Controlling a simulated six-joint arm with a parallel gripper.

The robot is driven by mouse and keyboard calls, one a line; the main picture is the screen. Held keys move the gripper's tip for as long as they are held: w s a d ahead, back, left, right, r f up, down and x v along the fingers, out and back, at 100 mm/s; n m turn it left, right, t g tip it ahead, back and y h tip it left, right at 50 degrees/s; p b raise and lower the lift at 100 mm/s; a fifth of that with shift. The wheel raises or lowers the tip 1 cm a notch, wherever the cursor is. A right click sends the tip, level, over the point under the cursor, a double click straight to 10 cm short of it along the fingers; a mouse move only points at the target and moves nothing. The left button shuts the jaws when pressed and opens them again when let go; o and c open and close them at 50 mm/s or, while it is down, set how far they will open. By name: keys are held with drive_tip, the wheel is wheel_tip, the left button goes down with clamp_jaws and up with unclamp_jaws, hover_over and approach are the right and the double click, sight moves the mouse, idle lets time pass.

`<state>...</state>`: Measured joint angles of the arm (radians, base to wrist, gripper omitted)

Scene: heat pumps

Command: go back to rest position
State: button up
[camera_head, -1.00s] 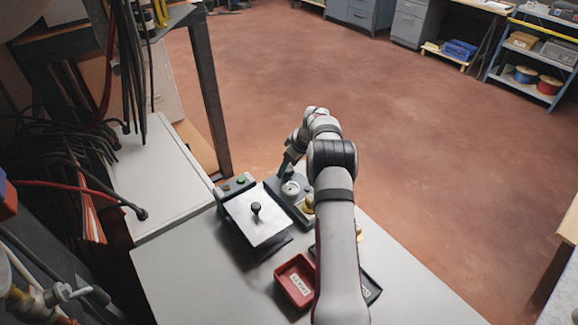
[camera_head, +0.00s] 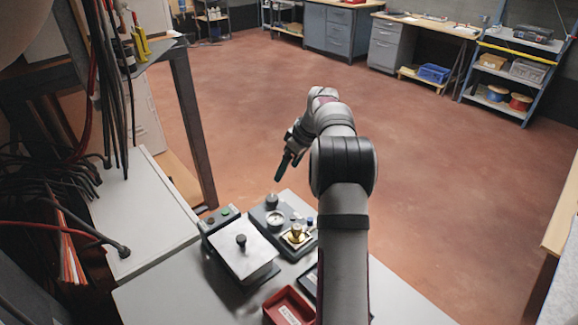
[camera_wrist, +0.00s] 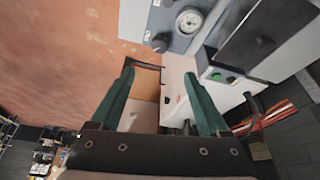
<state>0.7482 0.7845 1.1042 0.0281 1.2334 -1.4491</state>
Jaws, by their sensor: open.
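My gripper (camera_head: 284,168) is raised above the far edge of the work table (camera_head: 160,290) in the head view, clear of everything below it. In the wrist view its two green fingers (camera_wrist: 158,95) stand wide apart with nothing between them. Below it is a grey fixture (camera_head: 262,213) with a round gauge (camera_head: 275,218) and a brass part (camera_head: 296,231). The gauge also shows in the wrist view (camera_wrist: 189,21).
Left of the fixture is a box with a flat metal lid and black knob (camera_head: 241,240), beside a button box (camera_head: 222,218). A red bin (camera_head: 290,308) lies at the front. Dark cables (camera_head: 40,165) hang at the left. The floor beyond the table is open.

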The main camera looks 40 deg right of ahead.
drive_tip(key=shift+s+r, duration=0.1)
drive_tip(key=shift+r, duration=0.15)
drive_tip(key=s+a+r+m+g+y, duration=0.1)
drive_tip(key=s+a+r, duration=0.2)
drive_tip(key=a, duration=0.6)
drive_tip(key=s+a+r+m, duration=0.15)
drive_tip(key=a+r, duration=0.25)
drive_tip(key=a, duration=0.5)
drive_tip(key=s+a+m+g, duration=0.2)
drive_tip(key=s+a, duration=1)
drive_tip(key=s+a+f+m, duration=0.1)
drive_tip(key=s+a+f, duration=0.1)
drive_tip(key=s, duration=0.6)
drive_tip(key=s+a+f+m+g, duration=0.1)
drive_tip(key=s+a, duration=0.3)
drive_tip(key=s, duration=0.4)
drive_tip(key=shift+f+m+g, duration=0.3)
drive_tip(key=shift+f+m, duration=0.25)
drive_tip(key=shift+m, duration=0.2)
drive_tip(key=shift+a, duration=0.1)
